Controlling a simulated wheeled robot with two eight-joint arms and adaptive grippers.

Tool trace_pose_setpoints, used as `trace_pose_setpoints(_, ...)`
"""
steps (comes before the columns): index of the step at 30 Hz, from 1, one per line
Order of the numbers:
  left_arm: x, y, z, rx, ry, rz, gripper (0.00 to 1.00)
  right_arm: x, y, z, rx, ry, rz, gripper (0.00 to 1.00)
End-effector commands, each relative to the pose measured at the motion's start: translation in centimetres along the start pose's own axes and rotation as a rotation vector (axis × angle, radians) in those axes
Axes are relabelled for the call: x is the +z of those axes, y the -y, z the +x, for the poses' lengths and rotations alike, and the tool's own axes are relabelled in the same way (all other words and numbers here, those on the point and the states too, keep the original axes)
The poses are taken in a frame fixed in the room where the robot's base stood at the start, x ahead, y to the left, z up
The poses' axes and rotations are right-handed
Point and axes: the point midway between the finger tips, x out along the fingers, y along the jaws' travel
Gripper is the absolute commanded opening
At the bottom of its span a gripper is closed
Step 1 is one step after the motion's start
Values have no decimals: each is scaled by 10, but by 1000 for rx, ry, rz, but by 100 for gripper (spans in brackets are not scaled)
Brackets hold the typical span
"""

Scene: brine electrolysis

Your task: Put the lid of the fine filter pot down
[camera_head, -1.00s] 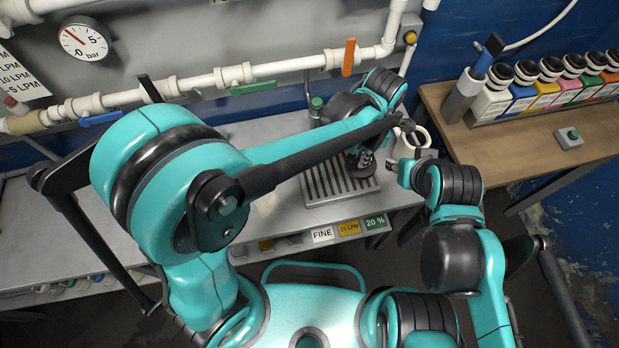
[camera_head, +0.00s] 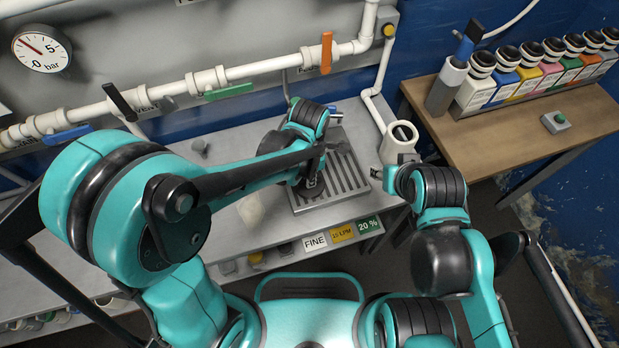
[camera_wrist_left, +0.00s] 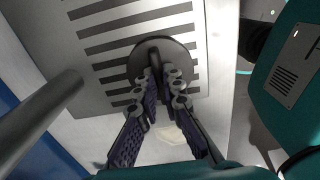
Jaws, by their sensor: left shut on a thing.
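In the left wrist view, my left gripper (camera_wrist_left: 164,88) is shut on the upright handle of a dark round lid (camera_wrist_left: 141,66). The lid is over the slotted grey drain tray (camera_wrist_left: 100,20); I cannot tell whether it touches the slats. In the head view, my left gripper (camera_head: 313,186) is over the left part of the tray (camera_head: 350,186), and my arm and gripper mostly hide the lid. A white open-topped pot (camera_head: 399,148) stands right of the tray. My right gripper (camera_head: 384,174) is close in front of this pot; its fingers are too small to read.
Pipes with an orange valve handle (camera_head: 326,52) and a green one (camera_head: 228,92) run along the wall behind. A wooden table (camera_head: 520,130) with several coloured bottles and a grey button box (camera_head: 554,122) stands at the right.

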Motion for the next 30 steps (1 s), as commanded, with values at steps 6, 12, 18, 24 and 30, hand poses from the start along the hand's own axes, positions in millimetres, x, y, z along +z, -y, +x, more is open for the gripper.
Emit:
trace_pose_setpoints(6,0,0,2,0,0,0,0,1,0,2,0,0,0,40)
trace_pose_setpoints(12,0,0,2,0,0,0,28,1,0,1,0,0,0,40)
trace_pose_setpoints(18,0,0,2,0,0,0,28,1,0,1,0,0,0,40)
trace_pose_setpoints(24,0,0,-13,0,0,0,28,-4,0,-6,0,0,0,40)
trace_pose_setpoints(30,0,0,-57,0,0,0,28,-15,0,-21,0,0,0,40)
